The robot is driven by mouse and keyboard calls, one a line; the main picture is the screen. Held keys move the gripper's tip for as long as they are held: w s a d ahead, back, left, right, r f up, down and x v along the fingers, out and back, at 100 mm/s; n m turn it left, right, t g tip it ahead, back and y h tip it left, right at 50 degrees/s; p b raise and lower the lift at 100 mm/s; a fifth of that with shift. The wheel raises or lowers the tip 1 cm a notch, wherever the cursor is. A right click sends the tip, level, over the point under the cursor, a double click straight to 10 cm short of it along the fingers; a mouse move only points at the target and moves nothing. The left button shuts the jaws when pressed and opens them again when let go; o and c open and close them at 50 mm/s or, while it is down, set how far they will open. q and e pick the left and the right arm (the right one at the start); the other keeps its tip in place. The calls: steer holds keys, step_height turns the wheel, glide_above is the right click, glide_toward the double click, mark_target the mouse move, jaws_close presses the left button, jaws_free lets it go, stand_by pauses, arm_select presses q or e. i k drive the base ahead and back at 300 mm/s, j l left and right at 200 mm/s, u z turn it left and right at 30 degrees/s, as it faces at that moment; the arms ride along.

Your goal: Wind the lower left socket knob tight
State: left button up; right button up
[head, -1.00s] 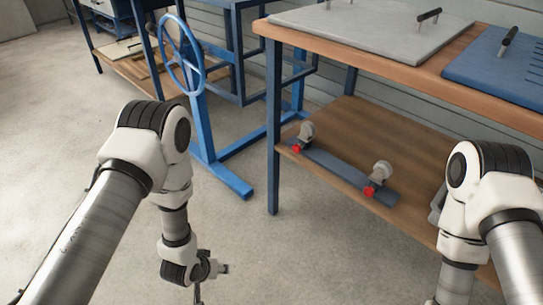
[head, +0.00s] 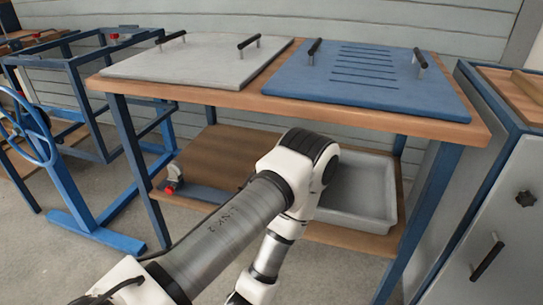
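A dark star-shaped knob (head: 526,198) sits on the light grey face of a cabinet at the right edge of the head view. I cannot tell whether it is the lower left socket knob, and no other knob shows on the visible part of that face. A black bar handle (head: 487,261) is below it. My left arm comes in from the lower left and bends down in front of the table. Its gripper is below the picture's edge. My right arm and gripper are out of view.
A wooden table (head: 222,98) carries a grey plate (head: 160,72) and a blue plate (head: 300,85) with handles. Its lower shelf holds a grey tray (head: 388,200) and a clamp with a red part (head: 170,187). A blue frame with a handwheel (head: 45,135) stands left.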

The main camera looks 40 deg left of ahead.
mark_target(169, 190)
steer(key=j+z, duration=0.1)
steer(key=z, duration=0.4)
steer(key=k+j+z, duration=0.1)
steer(key=z, duration=0.35)
steer(key=j+z, duration=0.1)
steer(key=z, duration=0.4)
steer(key=k+j, duration=0.35)
steer(key=k, duration=0.15)
steer(key=k+j+z, duration=0.1)
steer(key=k+j, duration=0.6)
steer(key=k, duration=0.25)
